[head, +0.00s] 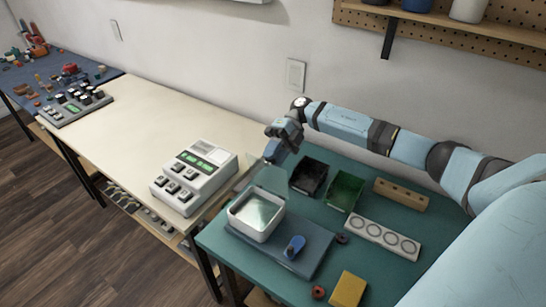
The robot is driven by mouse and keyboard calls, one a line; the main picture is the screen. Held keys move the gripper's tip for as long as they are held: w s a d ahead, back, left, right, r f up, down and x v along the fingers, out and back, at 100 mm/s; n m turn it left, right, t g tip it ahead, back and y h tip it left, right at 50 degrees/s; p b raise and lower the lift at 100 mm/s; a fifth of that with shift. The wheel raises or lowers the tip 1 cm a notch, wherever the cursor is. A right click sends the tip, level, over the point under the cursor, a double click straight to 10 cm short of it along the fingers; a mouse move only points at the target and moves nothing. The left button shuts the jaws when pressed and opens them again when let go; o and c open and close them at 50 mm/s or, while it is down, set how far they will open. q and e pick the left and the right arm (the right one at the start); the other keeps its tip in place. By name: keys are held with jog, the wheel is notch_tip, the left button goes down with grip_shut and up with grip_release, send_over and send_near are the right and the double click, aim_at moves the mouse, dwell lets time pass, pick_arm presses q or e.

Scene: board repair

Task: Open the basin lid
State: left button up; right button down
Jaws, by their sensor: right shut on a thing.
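The basin (240,226) is a white, rounded square tub on a dark blue-grey board on the green mat. Its top is uncovered toward me, and its inside looks pale green. A translucent panel, which looks like the basin lid (270,180), stands raised at the basin's far edge. My right gripper (270,160) reaches in from the right and is shut on the top edge of this lid, above and behind the basin. The fingertips are small and partly merge with the panel. My left gripper is not in view.
A blue-handled item (294,247) lies on the board beside the basin. Black (309,177) and green (345,191) bins, a wooden block (401,194), a grey strip with rings (384,238) and a yellow block (348,289) are to the right. A keypad device (194,177) stands left.

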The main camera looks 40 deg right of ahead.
jog(key=shift+s+f, duration=0.15)
jog(key=shift+f, duration=0.25)
jog(key=c, duration=0.9)
grip_release()
jog(key=shift+d+f, duration=0.1)
jog(key=shift+r, duration=0.2)
jog(key=b+v, duration=0.1)
jog(key=v, duration=1.3)
jog(key=shift+f+b, duration=0.15)
jog(key=shift+b, duration=0.15)
